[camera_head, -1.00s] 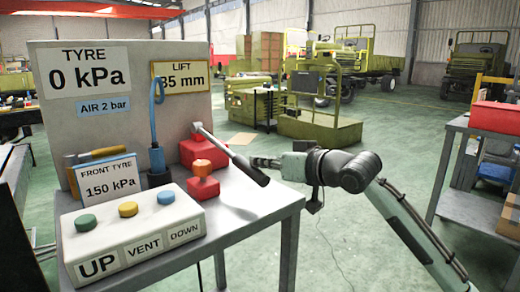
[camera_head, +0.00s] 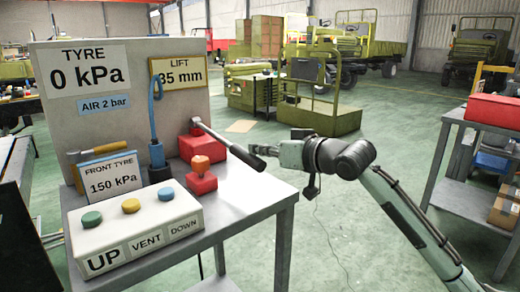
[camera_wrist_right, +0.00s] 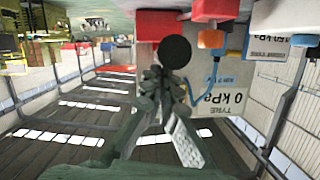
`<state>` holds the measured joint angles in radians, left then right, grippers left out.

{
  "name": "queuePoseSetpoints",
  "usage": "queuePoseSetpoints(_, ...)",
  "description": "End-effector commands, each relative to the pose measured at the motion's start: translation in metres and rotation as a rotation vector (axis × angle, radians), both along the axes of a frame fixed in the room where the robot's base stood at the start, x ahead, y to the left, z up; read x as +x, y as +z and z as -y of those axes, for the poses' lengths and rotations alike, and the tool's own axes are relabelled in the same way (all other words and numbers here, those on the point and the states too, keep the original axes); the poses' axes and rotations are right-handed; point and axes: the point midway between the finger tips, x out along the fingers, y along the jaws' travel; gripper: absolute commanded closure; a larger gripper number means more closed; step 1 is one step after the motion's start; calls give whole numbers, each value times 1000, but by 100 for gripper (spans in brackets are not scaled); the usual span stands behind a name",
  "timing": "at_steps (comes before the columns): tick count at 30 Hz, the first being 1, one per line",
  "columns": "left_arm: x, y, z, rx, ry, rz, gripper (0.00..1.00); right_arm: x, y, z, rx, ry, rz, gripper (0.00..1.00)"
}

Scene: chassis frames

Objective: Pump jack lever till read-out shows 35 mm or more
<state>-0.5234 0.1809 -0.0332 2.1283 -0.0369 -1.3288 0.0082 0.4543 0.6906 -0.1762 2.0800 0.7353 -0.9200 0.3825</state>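The jack lever (camera_head: 222,142) is a grey rod with a black grip, rising from the red jack (camera_head: 198,148) and sloping down to the right. The LIFT read-out (camera_head: 180,73) appears to show 35 mm; a blue hose partly overlaps its first digit. My right gripper (camera_head: 260,150) is at the lever's black end, just above it in the head view. In the right wrist view its fingers (camera_wrist_right: 163,76) converge at the tips, with the round black lever end (camera_wrist_right: 175,50) just beyond. Whether they touch is unclear. My left gripper is out of view.
A control box (camera_head: 135,230) with UP, VENT and DOWN buttons stands on the front of the bench. The TYRE sign (camera_head: 82,77) reads 0 kPa. A shelf (camera_head: 455,200) stands right; floor between is open.

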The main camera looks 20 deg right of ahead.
Motion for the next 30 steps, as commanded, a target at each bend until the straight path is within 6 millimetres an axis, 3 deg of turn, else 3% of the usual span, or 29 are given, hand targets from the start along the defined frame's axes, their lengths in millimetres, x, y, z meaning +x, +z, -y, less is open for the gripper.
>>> queuePoseSetpoints(4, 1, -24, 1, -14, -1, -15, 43, 2, 15, 2, -1, -2, 7, 100)
queuePoseSetpoints(18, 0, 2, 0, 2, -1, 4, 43, -78, 16, 35, 0, -2, 10, 100)
queuePoseSetpoints(30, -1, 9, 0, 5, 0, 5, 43, -90, 20, 39, 1, -1, 15, 100)
